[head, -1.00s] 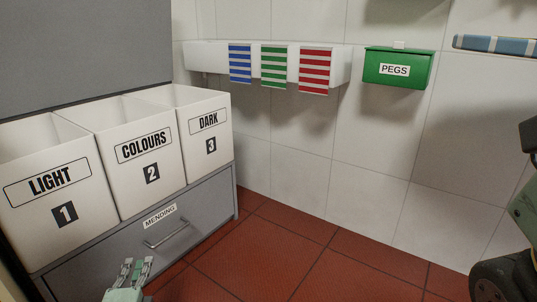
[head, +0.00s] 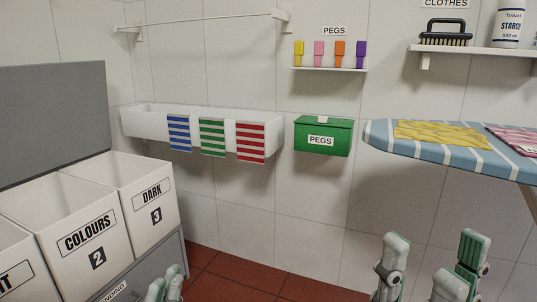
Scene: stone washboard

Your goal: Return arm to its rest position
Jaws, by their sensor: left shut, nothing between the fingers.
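My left gripper (head: 165,285) shows at the bottom edge, in front of the grey drawer unit. Its two pale fingers are close together with nothing visible between them, and the rest of it is cut off. My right gripper (head: 434,248) rises from the bottom right, in front of the wall and below the ironing board. Its grey-green fingers stand well apart and I see nothing held between them.
White bins marked colours (head: 88,245) and dark (head: 148,205) stand at left on the drawer unit. A white trough (head: 150,122) with striped cloths and a green pegs box (head: 323,136) are on the wall. A blue ironing board (head: 375,135) extends at right.

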